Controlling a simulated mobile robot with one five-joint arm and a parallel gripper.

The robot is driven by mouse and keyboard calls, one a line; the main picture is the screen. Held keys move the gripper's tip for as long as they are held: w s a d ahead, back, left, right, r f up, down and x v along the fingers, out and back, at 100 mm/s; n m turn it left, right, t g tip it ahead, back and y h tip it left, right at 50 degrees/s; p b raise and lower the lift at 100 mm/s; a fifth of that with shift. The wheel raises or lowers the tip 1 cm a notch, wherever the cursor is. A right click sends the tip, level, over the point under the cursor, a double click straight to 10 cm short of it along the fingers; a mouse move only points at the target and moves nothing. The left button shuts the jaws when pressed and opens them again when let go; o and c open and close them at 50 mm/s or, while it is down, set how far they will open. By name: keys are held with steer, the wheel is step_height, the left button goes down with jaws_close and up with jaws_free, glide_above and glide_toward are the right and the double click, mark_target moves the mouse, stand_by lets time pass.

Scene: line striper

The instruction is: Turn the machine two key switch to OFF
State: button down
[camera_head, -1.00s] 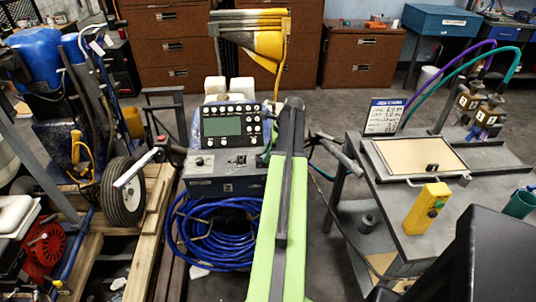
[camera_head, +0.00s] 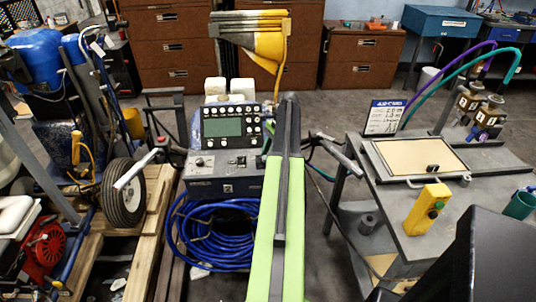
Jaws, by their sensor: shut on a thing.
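Machine two is the grey line striper (camera_head: 228,178), with a "2" mark on its lower front. Its control panel (camera_head: 230,126) has a greenish screen and rows of knobs. On the sloped face below sit a round switch (camera_head: 199,161) at the left and small dark switches (camera_head: 241,160) further right. I cannot tell which is the key switch or how it is turned. My arm (camera_head: 280,200), green and black, reaches up from the bottom just right of the machine. My gripper does not show; it appears hidden behind the arm's far end.
A coiled blue hose (camera_head: 210,240) hangs below the machine. A wheeled machine with a tyre (camera_head: 122,205) stands on pallets at the left. A grey bench (camera_head: 450,205) with a yellow button box (camera_head: 427,209) is at the right. Brown cabinets (camera_head: 170,50) stand behind.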

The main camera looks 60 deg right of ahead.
steer(key=shift+w+d, duration=0.1)
steer(key=c, duration=1.1)
jaws_free()
steer(key=shift+o, duration=0.2)
steer(key=p+v, duration=1.6)
steer(key=v, duration=0.1)
steer(key=shift+s+r, duration=0.15)
steer(key=shift+s, duration=0.05)
